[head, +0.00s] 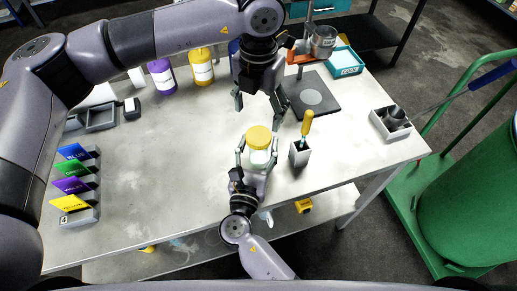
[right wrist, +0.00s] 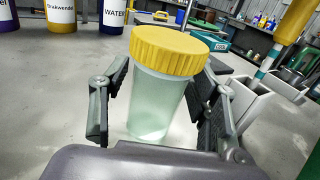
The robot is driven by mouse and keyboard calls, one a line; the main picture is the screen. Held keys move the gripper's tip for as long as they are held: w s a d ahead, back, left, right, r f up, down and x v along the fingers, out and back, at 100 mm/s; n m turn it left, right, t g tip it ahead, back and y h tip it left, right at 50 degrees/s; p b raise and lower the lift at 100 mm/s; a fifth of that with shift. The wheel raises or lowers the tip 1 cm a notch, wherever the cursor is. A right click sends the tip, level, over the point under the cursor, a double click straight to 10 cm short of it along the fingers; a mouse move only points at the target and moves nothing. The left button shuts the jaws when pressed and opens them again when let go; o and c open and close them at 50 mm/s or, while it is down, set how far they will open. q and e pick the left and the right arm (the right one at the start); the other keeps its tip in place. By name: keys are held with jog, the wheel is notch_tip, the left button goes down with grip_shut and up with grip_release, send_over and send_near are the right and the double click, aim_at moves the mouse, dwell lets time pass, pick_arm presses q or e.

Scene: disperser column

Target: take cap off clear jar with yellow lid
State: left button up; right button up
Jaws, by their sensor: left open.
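The clear jar (right wrist: 156,105) with its yellow lid (right wrist: 170,50) is upright near the table's front edge. In the head view the yellow lid (head: 259,137) is seen from above and sits on the jar. My right gripper (head: 257,154) comes from the front, with one finger on each side of the jar body below the lid. In the right wrist view the right gripper (right wrist: 160,90) is very close to the jar; whether both fingers touch is unclear. My left gripper (head: 262,103) points down, open and empty, above and behind the lid.
A grey holder (head: 299,154) with a yellow-handled tool (head: 307,122) stands close right of the jar. Behind it is a stand on a dark base plate (head: 318,104). Purple and yellow containers (head: 202,69) stand at the back. Coloured label blocks (head: 77,205) are at left. The table's left middle is clear.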

grip_shut()
dwell(0.5)
